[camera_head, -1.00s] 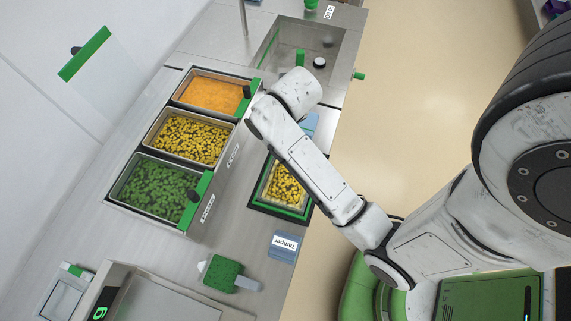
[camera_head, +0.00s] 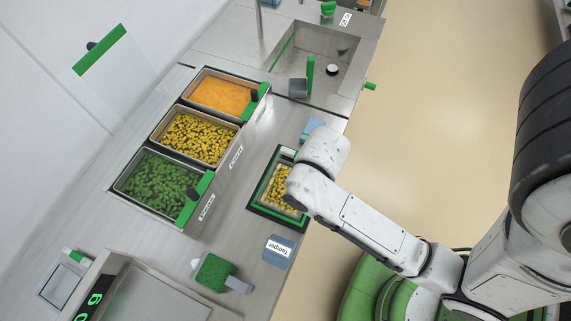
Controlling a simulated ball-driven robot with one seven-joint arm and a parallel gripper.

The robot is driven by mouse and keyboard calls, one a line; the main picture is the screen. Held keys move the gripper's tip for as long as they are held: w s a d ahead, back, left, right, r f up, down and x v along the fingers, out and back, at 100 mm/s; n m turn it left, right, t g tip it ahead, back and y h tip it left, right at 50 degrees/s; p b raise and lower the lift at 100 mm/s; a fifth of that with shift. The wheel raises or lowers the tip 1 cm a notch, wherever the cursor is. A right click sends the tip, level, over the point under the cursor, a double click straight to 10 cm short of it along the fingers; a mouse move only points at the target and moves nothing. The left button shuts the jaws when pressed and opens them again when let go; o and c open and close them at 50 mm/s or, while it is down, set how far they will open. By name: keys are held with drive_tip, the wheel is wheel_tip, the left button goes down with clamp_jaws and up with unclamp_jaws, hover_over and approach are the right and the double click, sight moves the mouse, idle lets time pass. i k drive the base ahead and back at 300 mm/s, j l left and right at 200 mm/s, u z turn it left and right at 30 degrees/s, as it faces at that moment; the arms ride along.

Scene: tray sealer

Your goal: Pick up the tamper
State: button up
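A green-rimmed tray (camera_head: 252,205) holds yellow pieces. Food bins (camera_head: 152,147) stand left of it. Another blue-grey piece (camera_head: 312,128) lies above the tray.

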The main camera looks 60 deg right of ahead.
sight(278, 251)
drive_tip(key=k+j+u, duration=0.15)
drive_tip(key=k, duration=0.75)
